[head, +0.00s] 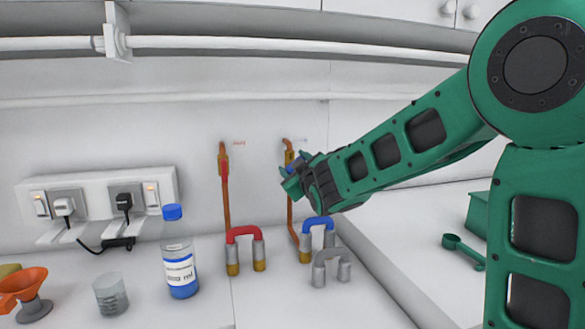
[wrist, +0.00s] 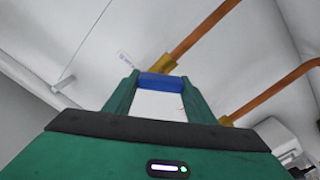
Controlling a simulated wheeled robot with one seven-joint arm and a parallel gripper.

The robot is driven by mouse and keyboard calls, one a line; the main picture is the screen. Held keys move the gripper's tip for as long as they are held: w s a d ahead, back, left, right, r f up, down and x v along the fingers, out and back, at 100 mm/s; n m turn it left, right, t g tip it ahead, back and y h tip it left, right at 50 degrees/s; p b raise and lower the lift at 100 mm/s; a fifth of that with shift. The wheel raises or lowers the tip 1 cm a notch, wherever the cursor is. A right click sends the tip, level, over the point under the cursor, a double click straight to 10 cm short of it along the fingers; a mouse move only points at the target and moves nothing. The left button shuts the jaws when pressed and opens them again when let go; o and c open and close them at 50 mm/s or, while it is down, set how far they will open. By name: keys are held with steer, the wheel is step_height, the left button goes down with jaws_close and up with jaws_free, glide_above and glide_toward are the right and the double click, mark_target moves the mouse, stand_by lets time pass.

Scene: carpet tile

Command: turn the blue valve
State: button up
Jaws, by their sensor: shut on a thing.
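The blue valve handle (wrist: 158,85) lies between the two green fingers of my gripper (wrist: 158,88) in the wrist view, and the gripper is shut on it. The handle is at a brass fitting (wrist: 161,64) on a copper pipe (wrist: 207,27). In the head view, my gripper (head: 290,183) is at the right copper pipe (head: 291,222) by the back wall.
A red-handled valve (head: 225,174) is on the left pipe. Red (head: 244,231), blue (head: 318,221) and grey (head: 331,256) U-shaped pieces stand below. A blue-capped bottle (head: 179,255), beaker (head: 111,295) and orange funnel (head: 30,290) are at left. A green scoop (head: 464,250) lies right.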

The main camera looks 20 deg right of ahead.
steer(key=n, duration=0.5)
steer(key=shift+a+f+n, duration=0.1)
steer(key=shift+f+n, duration=0.15)
steer(key=shift+n, duration=0.05)
steer(key=n, duration=0.5)
steer(key=shift+a+f, duration=0.15)
steer(key=shift+f, duration=0.1)
steer(key=shift+s+f, duration=0.1)
steer(key=o, duration=1)
steer(key=shift+o, duration=0.2)
steer(key=shift+r, duration=0.2)
steer(key=shift+s, duration=0.2)
steer(key=s, duration=1)
steer(key=shift+s+f, duration=0.1)
